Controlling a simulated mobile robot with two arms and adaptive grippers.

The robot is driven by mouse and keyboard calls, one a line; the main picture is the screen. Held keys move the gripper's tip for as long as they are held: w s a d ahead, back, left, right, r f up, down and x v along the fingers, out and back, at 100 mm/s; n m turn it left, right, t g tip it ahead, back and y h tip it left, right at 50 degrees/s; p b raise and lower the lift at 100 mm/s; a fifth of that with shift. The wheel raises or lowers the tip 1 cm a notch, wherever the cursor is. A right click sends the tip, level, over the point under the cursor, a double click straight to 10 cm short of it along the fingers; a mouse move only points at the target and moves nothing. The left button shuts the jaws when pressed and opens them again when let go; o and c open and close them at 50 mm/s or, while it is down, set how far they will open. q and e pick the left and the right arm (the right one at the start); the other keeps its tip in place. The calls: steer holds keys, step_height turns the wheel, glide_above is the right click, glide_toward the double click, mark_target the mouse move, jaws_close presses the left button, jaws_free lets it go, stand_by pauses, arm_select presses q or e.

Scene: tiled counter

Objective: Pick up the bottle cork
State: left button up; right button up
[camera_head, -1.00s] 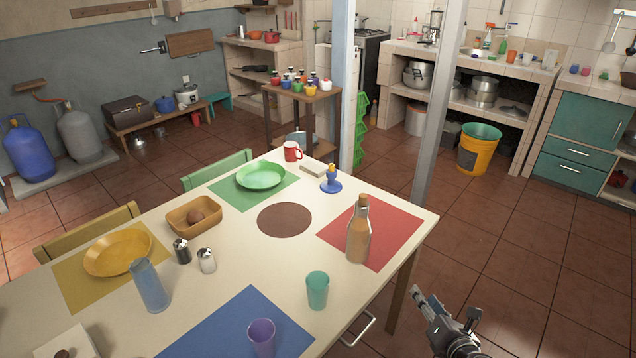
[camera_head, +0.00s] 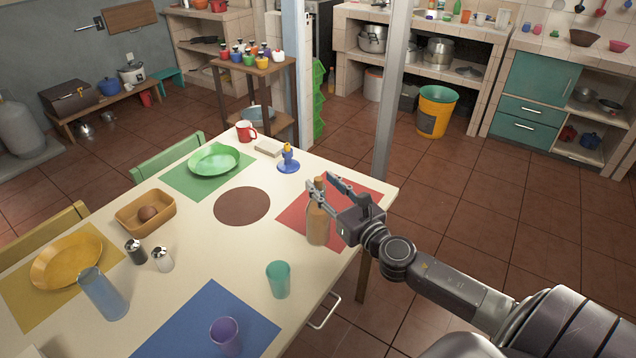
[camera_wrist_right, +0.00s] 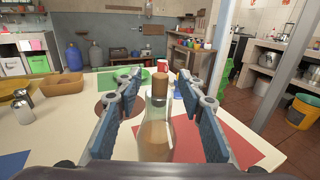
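A glass bottle (camera_head: 318,226) with brown contents stands upright on the red mat (camera_head: 294,212) at the table's right side. Its brown cork (camera_wrist_right: 159,84) sits in the bottle's mouth in the right wrist view; the cork also shows in the head view (camera_head: 319,184), partly covered by the fingers. My right gripper (camera_head: 328,187) is open at the bottle's top. In the wrist view its blue-padded fingers (camera_wrist_right: 160,105) stand apart on either side of the bottle neck and cork, with gaps on both sides. My left gripper is in neither view.
A teal cup (camera_head: 279,280) and a purple cup (camera_head: 225,336) stand nearer on the table. A blue candle holder (camera_head: 288,162) stands behind the bottle. A metal post (camera_head: 392,90) rises beyond the table. The floor at right is clear.

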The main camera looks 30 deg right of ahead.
steer(key=shift+w, duration=1.35)
steer(key=shift+s, duration=0.1)
steer(key=c, duration=0.8)
steer(key=shift+d+r, duration=0.1)
steer(key=shift+c, duration=0.2)
